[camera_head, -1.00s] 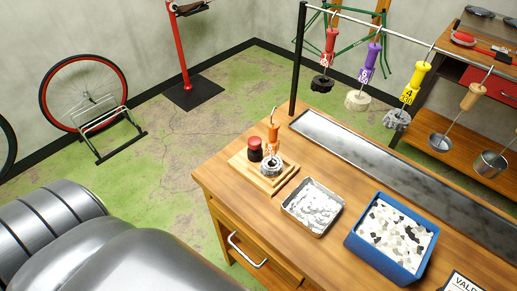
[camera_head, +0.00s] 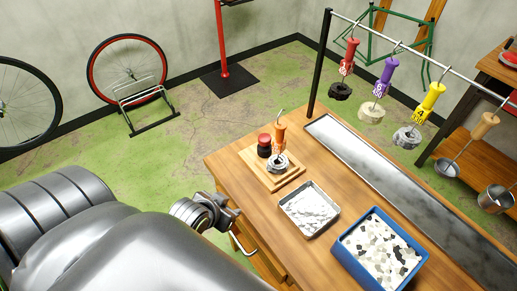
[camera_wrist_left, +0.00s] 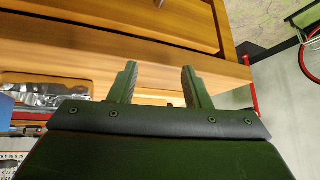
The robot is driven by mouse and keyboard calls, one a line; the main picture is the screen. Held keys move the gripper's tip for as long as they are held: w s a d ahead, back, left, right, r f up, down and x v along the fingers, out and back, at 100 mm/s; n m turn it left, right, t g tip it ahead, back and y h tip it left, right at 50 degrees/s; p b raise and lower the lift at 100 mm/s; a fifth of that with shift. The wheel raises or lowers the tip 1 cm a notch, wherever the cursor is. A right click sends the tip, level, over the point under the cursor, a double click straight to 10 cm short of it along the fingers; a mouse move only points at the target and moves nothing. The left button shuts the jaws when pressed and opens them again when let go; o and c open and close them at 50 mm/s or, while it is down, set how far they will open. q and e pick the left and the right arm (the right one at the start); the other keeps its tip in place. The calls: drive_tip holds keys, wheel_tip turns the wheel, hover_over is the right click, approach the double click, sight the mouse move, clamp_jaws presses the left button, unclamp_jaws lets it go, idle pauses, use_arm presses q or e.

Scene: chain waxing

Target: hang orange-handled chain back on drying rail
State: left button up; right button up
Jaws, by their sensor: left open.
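The orange-handled chain (camera_head: 279,135) stands on a small wooden board (camera_head: 258,173) at the bench's left end. Its orange handle is upright with a hook on top, and the coiled chain is at its foot. The drying rail (camera_head: 408,51) runs above the back of the bench, with red, purple, yellow and tan-handled tools hanging from it. My left gripper (camera_head: 236,222) is in front of the bench, near the drawer handle, apart from the chain. In the left wrist view its two fingers (camera_wrist_left: 158,84) are apart with nothing between them. My right gripper is not in view.
A red-and-black knob-like object (camera_head: 264,146) stands beside the orange handle. A metal tray (camera_head: 309,209) and a blue bin (camera_head: 378,250) of pale chips sit on the bench. A long metal drip tray (camera_head: 400,190) lies below the rail. Drawers (camera_wrist_left: 150,25) face my left gripper.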

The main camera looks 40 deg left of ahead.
use_arm(q)
drive_tip(key=w+d+r+t+h, duration=0.1)
drive_tip(key=w+r+t, duration=0.4)
drive_tip(key=w+r, duration=0.2)
drive_tip(key=t+h, duration=0.1)
drive_tip(key=t, duration=0.3)
approach(278, 133)
drive_tip(key=w, duration=0.2)
drive_tip(key=shift+m, duration=0.3)
drive_tip(key=w, duration=0.3)
drive_tip(key=w+f+b, duration=0.1)
drive_tip(key=w, duration=0.2)
drive_tip(key=w+f, duration=0.1)
drive_tip(key=w, duration=0.2)
drive_tip(key=shift+d+b, duration=0.3)
clamp_jaws()
drive_tip(key=shift+r, duration=0.1)
wheel_tip(278, 133, up, 6)
drive_tip(key=p, duration=0.6)
drive_tip(key=shift+p, duration=0.3)
